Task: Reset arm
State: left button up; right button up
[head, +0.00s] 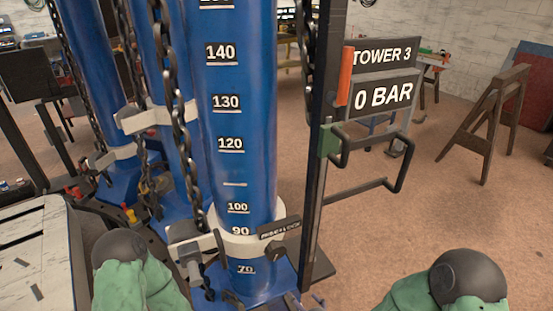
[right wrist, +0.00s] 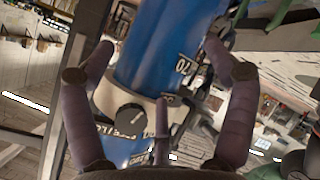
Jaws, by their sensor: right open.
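My right gripper (right wrist: 160,50) shows in the right wrist view. Its two purple-grey fingers are spread apart, with nothing held between them. Beyond the fingers is a blue tower (right wrist: 155,50) with a pale collar (right wrist: 108,98) and a dark round knob (right wrist: 131,117). In the head view the blue tower (head: 235,75) stands upright in the middle, marked with numbers. Green arm parts of mine with dark round caps show at the bottom left and bottom right. I cannot make out either gripper in the head view; my left gripper is not seen.
A dark post (head: 318,170) stands right of the tower, with a bent black handle (head: 402,165). A sign (head: 384,94) reads "TOWER 3" and "0 BAR". Chains (head: 180,110) hang by the towers. A wooden trestle (head: 485,125) stands at right; the brown floor (head: 440,220) before it is clear.

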jog(key=s+d+f+m+g, duration=0.2)
jog(key=s+f+m+g, duration=0.8)
jog(key=s+f+m, duration=0.4)
notch_tip(320, 180, down, 3)
jog(key=m, duration=0.5)
jog(key=shift+s+d+g+h, duration=0.15)
jog(key=shift+s+g+h, duration=0.15)
jog(key=shift+h, duration=0.1)
